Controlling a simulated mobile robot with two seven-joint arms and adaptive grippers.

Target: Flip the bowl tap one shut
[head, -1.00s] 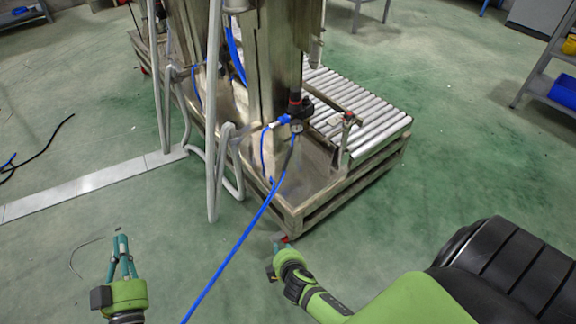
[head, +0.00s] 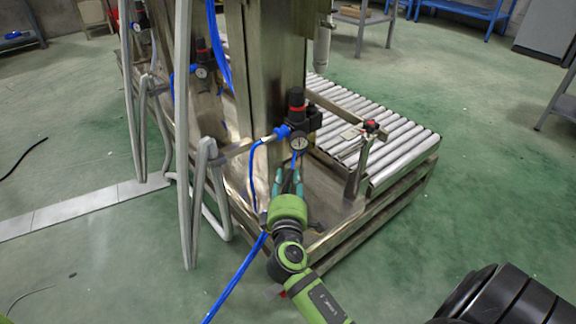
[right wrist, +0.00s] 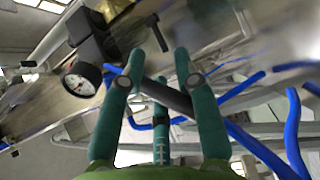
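The bowl tap itself I cannot pick out for certain. A black pressure regulator (head: 297,112) with a red ring and a round gauge (head: 300,144) is mounted by the steel column, with a blue fitting at its left. My right gripper (head: 288,180) is just below the gauge, fingers pointing up. In the right wrist view its teal fingers (right wrist: 160,62) are apart, and a dark tube (right wrist: 172,97) crosses between or behind them; contact is unclear. The gauge (right wrist: 82,80) shows at left there. Only a green sliver at the bottom left corner hints at my left arm.
A blue hose (head: 236,287) runs down past my right wrist. A post with a red-topped knob (head: 371,126) stands at right beside the roller conveyor (head: 400,150). Grey bent pipes (head: 186,150) stand at left. The green floor (head: 480,200) at right is open.

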